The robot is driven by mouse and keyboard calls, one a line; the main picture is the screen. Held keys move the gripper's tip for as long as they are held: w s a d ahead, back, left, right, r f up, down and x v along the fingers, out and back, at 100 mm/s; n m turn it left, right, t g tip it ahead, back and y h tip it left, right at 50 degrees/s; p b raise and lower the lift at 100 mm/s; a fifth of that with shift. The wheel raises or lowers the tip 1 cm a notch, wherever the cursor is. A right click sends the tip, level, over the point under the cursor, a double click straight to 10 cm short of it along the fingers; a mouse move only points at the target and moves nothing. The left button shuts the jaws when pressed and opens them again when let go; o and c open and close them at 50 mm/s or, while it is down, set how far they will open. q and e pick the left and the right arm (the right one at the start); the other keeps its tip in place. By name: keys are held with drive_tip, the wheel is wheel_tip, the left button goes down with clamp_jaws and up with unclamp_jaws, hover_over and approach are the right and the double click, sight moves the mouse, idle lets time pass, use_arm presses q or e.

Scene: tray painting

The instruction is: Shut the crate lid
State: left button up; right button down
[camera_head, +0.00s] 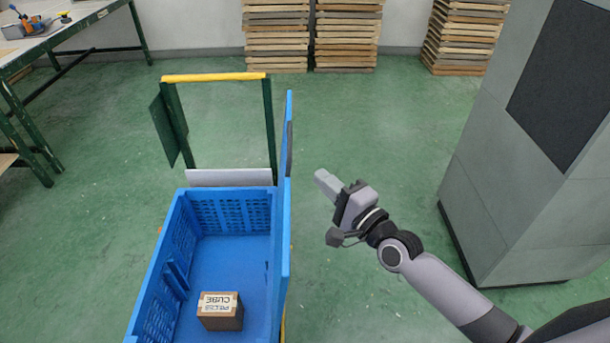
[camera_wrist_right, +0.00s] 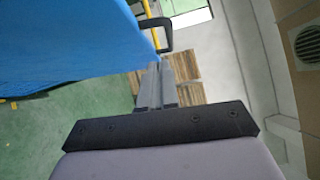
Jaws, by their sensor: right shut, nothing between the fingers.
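The blue crate (camera_head: 176,245) stands open at the lower middle of the head view. Its blue lid (camera_head: 286,215) stands upright along the crate's right side, seen nearly edge-on. A dark handle (camera_head: 289,148) shows on the lid's outer right face. My right gripper (camera_head: 322,180) is shut and empty, right of the lid and apart from it. In the right wrist view, the lid (camera_wrist_right: 65,40) fills the upper left. The black handle (camera_wrist_right: 167,38) is just beyond the closed fingertips (camera_wrist_right: 153,68); I cannot tell whether they touch. My left gripper is not in view.
A brown labelled box (camera_head: 220,312) lies inside the crate. A cart frame with a yellow bar (camera_head: 213,77) rises behind it. A grey cabinet (camera_head: 530,190) stands at the right, a workbench (camera_head: 60,38) at the far left. Green floor is clear between lid and cabinet.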

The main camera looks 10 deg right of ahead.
drive_tip(key=a, duration=0.1)
drive_tip(key=w+a, duration=0.1)
drive_tip(key=a+p, duration=0.1)
drive_tip(key=a, duration=0.1)
drive_tip(key=shift+w+r, duration=0.25)
drive_tip(key=shift+w, duration=0.1)
